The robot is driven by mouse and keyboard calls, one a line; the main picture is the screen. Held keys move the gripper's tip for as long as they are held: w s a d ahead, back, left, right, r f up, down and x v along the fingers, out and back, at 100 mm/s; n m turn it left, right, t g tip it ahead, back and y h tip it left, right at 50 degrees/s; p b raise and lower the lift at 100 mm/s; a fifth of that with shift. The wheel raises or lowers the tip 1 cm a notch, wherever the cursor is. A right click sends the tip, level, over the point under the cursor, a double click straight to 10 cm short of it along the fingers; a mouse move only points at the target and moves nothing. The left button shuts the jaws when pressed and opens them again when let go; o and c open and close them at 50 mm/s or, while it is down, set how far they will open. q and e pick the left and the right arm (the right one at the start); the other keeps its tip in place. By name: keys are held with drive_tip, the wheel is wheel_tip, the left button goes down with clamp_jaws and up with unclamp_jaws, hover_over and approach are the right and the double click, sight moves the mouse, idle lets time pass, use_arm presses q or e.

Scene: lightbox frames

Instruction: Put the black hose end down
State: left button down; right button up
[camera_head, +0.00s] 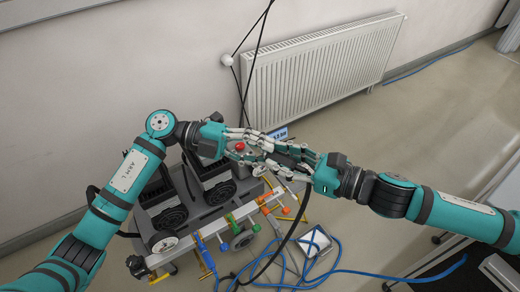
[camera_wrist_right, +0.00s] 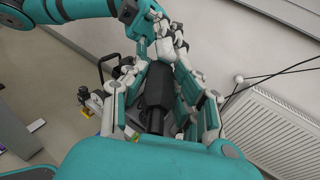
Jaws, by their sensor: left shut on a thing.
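The black hose end (camera_wrist_right: 156,86) lies between the fingers of my right gripper in the right wrist view. My left gripper (camera_head: 250,145) meets my right gripper (camera_head: 290,160) at the centre of the head view, above the cart, with their fingers overlapping. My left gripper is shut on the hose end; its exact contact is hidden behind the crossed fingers. The fingers of my right gripper flank the hose end, but whether they press on it cannot be told. The black hose (camera_head: 276,250) hangs below the grippers and curves down to the floor.
A grey cart (camera_head: 205,215) with black fan units and coloured fittings stands under my arms. A white open box (camera_head: 316,243) and blue hose (camera_head: 375,275) lie on the floor to its right. A white radiator (camera_head: 320,75) and hanging black cables (camera_head: 243,80) are at the wall.

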drive_tip(key=o, duration=0.5)
drive_tip(key=shift+c, duration=0.2)
